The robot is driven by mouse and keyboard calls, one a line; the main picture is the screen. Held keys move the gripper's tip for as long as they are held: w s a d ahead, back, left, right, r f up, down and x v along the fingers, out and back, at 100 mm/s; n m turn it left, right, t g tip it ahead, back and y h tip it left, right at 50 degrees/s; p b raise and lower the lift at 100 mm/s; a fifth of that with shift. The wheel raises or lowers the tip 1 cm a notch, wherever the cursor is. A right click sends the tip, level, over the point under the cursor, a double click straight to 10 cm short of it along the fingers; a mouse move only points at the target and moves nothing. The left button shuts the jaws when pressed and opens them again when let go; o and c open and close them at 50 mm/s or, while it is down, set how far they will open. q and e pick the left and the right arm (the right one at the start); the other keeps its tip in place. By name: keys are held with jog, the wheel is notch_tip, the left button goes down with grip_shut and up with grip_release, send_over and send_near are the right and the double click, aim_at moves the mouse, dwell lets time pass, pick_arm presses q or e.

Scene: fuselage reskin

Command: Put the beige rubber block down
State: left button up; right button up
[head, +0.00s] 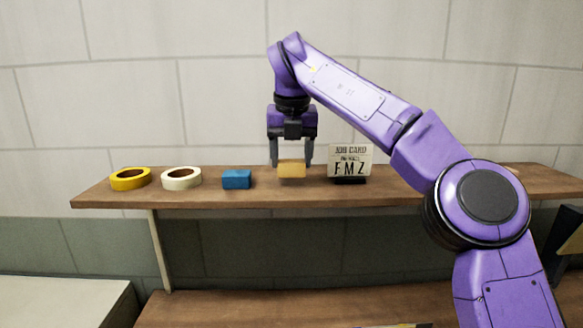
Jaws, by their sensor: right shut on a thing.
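The beige rubber block (291,169) is between the fingers of my right gripper (291,160). The gripper points straight down and is shut on the block. The block is at the wooden shelf (240,200), between a blue block (237,179) on its left and a job card on its right. I cannot tell whether its underside touches the shelf. My left gripper is not in view.
A yellow tape roll (130,179) and a white tape roll (181,178) lie on the shelf's left part. The job card (350,162) stands close to the right of my gripper. A lower wooden surface (290,308) runs below.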

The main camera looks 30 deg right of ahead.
jog(key=shift+s+f, duration=0.25)
jog(key=shift+f, duration=0.3)
jog(key=shift+s+f, duration=0.25)
jog(key=shift+f, duration=0.25)
jog(key=shift+w+d+f, duration=0.1)
jog(key=shift+w, duration=0.2)
jog(key=o, duration=1)
jog(key=shift+s, duration=0.15)
jog(key=shift+r, duration=0.2)
jog(key=p+v, duration=0.4)
jog(key=v, duration=0.7)
jog(key=shift+s+r, duration=0.1)
jog(key=shift+r, duration=0.3)
